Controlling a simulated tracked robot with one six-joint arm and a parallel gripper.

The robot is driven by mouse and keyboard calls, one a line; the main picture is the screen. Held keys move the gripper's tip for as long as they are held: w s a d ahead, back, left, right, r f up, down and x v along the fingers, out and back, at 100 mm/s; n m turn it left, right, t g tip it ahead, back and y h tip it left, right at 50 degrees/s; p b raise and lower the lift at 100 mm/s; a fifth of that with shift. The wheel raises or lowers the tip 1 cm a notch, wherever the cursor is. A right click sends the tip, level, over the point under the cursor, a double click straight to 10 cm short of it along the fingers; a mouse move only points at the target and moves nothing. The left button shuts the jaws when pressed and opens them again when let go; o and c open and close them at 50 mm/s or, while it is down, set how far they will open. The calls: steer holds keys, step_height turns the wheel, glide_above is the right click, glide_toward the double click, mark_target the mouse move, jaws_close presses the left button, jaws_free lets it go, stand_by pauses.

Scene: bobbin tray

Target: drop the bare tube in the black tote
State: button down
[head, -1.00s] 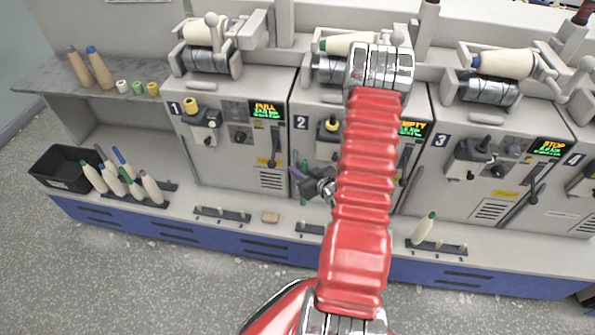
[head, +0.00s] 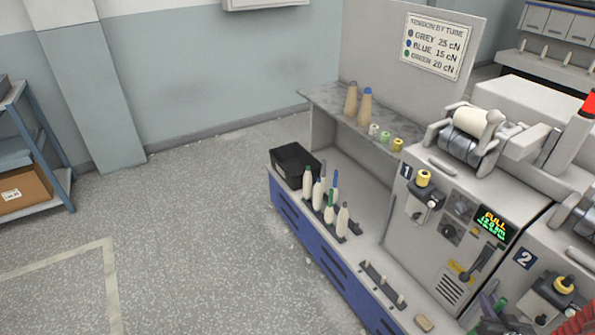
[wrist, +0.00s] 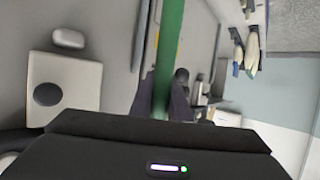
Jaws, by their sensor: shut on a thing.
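My gripper (head: 490,322) shows only partly at the lower right edge of the head view, in front of machine 1 and 2. In the wrist view my gripper (wrist: 164,98) is shut on a bare green tube (wrist: 170,40), which stands out beyond the dark fingers. In the head view a bit of the green tube (head: 499,304) shows beside the gripper. The black tote (head: 284,171) sits at the far left end of the bench, well to the left of my gripper. I see nothing in its visible dark inside. I cannot make it out in the wrist view.
Several wound bobbins (head: 343,218) stand on a dark peg rack beside the tote; some show in the wrist view (wrist: 253,50). Two tan cones (head: 366,104) and small spools (head: 397,145) stand on the shelf above. Open floor (head: 200,230) lies left of the bench.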

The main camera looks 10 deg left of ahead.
stand_by(0.4)
steer(key=w+a+r, duration=0.4)
steer(key=w+a, duration=0.3)
steer(key=w, duration=0.1)
steer(key=w+a+r, duration=0.3)
steer(key=a, duration=0.5)
steer(key=w+a+r+n+y, duration=0.1)
steer(key=w+a+r, duration=0.2)
steer(key=a, duration=0.6)
steer(key=w+a+r, duration=0.4)
steer(key=a+r, duration=0.1)
steer(key=a, duration=0.3)
steer(key=shift+a+y, duration=0.3)
steer(key=shift+a, duration=0.1)
steer(key=shift+w, duration=0.15)
